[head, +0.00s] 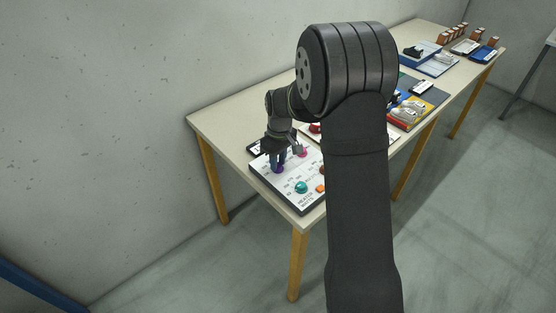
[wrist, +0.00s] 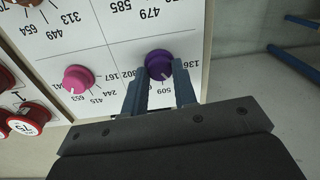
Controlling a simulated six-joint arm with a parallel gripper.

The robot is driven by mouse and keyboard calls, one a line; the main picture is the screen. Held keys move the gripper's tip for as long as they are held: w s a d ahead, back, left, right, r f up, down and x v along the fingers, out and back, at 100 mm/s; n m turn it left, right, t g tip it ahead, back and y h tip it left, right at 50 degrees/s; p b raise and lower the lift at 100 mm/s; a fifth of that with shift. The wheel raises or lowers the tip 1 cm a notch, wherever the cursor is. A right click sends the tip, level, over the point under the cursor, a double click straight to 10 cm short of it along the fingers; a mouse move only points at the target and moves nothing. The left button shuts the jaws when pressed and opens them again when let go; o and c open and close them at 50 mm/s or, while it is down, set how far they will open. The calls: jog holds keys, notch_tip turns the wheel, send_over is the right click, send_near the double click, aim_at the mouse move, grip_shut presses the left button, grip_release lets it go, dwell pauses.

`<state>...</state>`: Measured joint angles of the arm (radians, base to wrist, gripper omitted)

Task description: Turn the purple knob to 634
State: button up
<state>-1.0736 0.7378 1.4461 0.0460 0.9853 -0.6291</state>
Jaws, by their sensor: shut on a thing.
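The purple knob (wrist: 158,63) sits on the white dial panel (wrist: 108,28) in the wrist view, with printed numbers around it. 509 and 136 are readable near it; my fingers hide other labels, and I cannot make out 634. A small pale mark shows on the knob's lower side, toward 509. My gripper (wrist: 159,84) has one finger on each side of the knob and is shut on it. In the head view, my gripper (head: 280,154) reaches down to the purple knob (head: 279,169) on the panel near the table's end.
A pink knob (wrist: 78,79) with its own numbers is beside the purple one. A teal knob (head: 301,187) and an orange piece (head: 320,188) are on the panel's near part. Red knobs (wrist: 27,121) are on a neighbouring panel. Trays and boxes stand farther along the table (head: 235,110).

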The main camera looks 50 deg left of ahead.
aim_at(281, 166)
jog(key=m, duration=1)
jog(key=shift+m, duration=0.3)
jog(key=shift+m+y, duration=0.3)
jog(key=shift+m, duration=1.6)
jog(key=o, duration=1)
notch_tip(281, 166, up, 17)
jog(key=shift+w+d+r, duration=0.15)
jog(key=shift+d, duration=0.3)
